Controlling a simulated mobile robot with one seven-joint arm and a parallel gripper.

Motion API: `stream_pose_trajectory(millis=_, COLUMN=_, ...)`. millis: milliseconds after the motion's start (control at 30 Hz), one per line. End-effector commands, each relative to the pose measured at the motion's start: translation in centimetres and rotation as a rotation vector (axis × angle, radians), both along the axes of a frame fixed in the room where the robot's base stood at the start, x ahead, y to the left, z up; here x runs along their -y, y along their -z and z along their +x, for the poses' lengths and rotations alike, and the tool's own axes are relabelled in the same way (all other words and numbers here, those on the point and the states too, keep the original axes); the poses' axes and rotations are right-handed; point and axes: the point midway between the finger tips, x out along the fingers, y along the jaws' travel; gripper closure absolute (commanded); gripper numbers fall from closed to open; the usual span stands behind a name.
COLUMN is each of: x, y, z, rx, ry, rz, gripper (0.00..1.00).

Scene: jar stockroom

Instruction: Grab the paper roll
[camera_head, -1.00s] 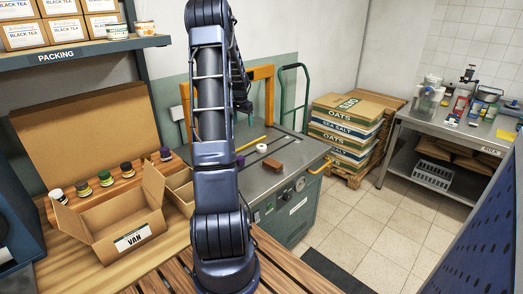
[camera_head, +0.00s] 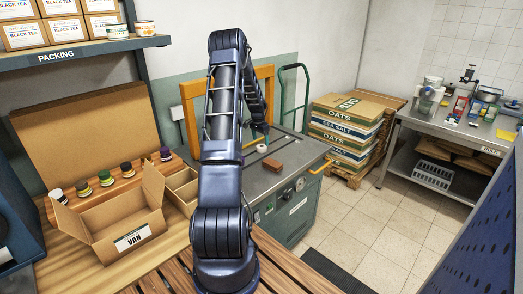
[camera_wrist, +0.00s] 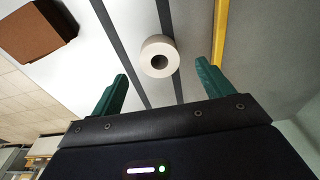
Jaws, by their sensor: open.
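The paper roll (camera_head: 262,148) is a small white ring lying on the grey metal top of the green machine. In the wrist view the white roll (camera_wrist: 160,56) shows its dark central hole and lies between and just beyond the tips of my two green fingers. My gripper (camera_wrist: 162,69) is open and empty, with a finger on either side of the roll in the picture and a gap to each. In the head view my gripper (camera_head: 263,129) hangs over the machine top, close behind the roll. I cannot tell its exact height.
A brown block (camera_head: 273,166) lies near the roll; it also shows in the wrist view (camera_wrist: 37,30). A yellow bar (camera_wrist: 220,35) lies on the roll's other side. An orange frame (camera_head: 189,112) stands behind. An open VAN box (camera_head: 130,240) is at left.

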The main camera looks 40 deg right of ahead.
Motion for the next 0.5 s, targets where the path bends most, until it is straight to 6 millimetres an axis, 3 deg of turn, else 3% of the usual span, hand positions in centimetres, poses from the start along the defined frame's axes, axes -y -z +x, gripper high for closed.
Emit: stream_pose_trajectory(millis=500, x=0.6, y=5.1, z=-0.1, rx=0.0, ry=0.0, rz=0.0, gripper=0.21)
